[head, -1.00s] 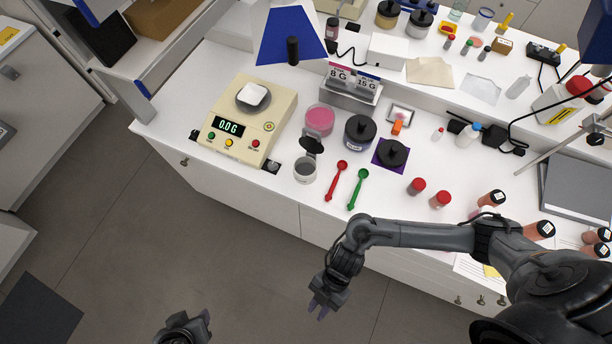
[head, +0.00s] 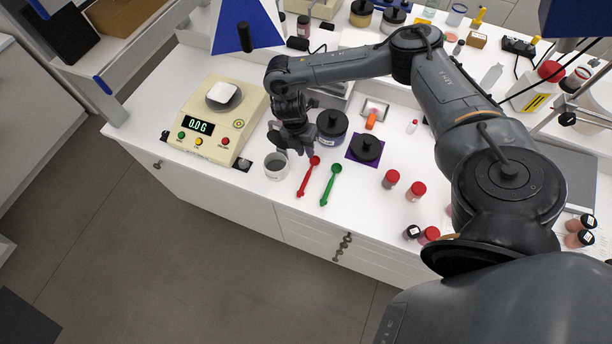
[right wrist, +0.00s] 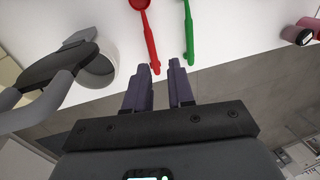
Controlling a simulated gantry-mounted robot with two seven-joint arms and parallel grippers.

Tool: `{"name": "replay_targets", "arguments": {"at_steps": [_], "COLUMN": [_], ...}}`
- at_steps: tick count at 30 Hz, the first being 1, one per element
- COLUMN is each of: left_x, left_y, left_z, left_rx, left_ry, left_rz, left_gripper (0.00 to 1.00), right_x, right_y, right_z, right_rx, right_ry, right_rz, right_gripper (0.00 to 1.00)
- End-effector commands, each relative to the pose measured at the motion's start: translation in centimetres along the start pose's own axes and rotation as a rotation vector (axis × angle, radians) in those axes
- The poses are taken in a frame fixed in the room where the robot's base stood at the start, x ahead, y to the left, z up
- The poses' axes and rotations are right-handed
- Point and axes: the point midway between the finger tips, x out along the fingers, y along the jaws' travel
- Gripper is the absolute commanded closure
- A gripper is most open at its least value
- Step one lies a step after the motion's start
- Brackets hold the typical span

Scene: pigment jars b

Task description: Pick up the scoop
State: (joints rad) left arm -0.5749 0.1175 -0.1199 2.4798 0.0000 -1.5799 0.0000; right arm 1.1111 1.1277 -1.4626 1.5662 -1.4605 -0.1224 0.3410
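A red scoop (head: 308,176) and a green scoop (head: 331,184) lie side by side on the white counter, bowls toward the back. My right gripper (head: 292,152) appears left of the red scoop in the head view, by the small open jar. In the right wrist view my right gripper (right wrist: 158,65) has its fingers apart and nothing between them. There the red scoop's handle (right wrist: 150,45) ends just beyond the fingertips. The green scoop's handle (right wrist: 189,40) ends to the right of them. My left gripper is out of view.
The small open jar (head: 277,168) stands left of the scoops. A beige scale (head: 222,118) is further left, and black-lidded jars (head: 332,127) stand behind the scoops. Red-capped vials (head: 390,179) are to the right. The counter's front edge is close to the scoop handles.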

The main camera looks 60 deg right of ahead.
Motion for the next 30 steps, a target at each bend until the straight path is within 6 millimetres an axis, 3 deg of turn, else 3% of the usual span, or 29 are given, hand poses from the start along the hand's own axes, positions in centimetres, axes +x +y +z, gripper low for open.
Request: {"name": "replay_targets", "arguments": {"at_steps": [5,15,30], "left_x": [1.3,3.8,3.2], "left_y": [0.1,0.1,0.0], "left_z": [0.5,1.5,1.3], "left_rx": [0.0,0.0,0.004], "left_ry": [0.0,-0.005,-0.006], "left_rz": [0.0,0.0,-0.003], "left_gripper": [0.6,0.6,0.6], "right_x": [1.7,7.6,11.1], "right_y": [1.0,2.2,2.2], "right_z": [-0.1,-0.1,-0.1], "right_rx": [-0.001,0.0,-0.002], "right_ry": [0.001,0.0,0.0], "right_rz": [0.013,0.012,0.011], "right_gripper": [0.77,0.77,0.77]}}
